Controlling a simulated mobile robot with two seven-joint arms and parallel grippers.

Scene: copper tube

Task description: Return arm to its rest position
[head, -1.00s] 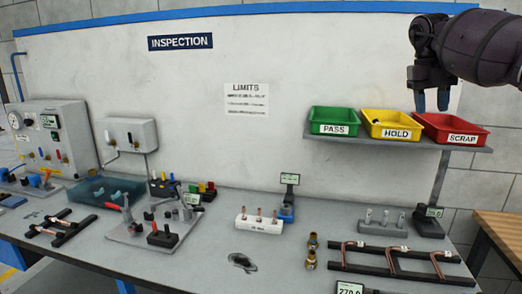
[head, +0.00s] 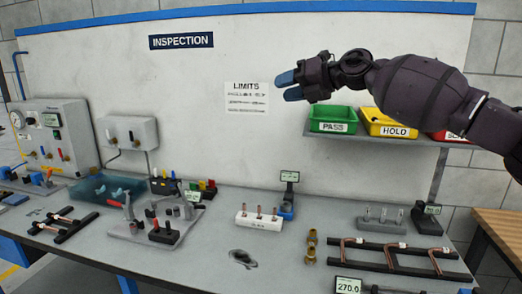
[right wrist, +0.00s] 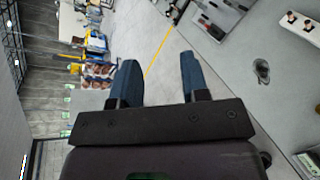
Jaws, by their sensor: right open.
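My right arm reaches in from the right and covers most of the red SCRAP bin (head: 444,136). My left gripper is not in view.
The green PASS bin (head: 333,119) and yellow HOLD bin (head: 388,123) stand on a shelf (head: 405,142) below my arm. The bench (head: 215,250) holds a rack of bent copper tubes (head: 393,258), a white block (head: 259,221) and a gauge panel (head: 45,135).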

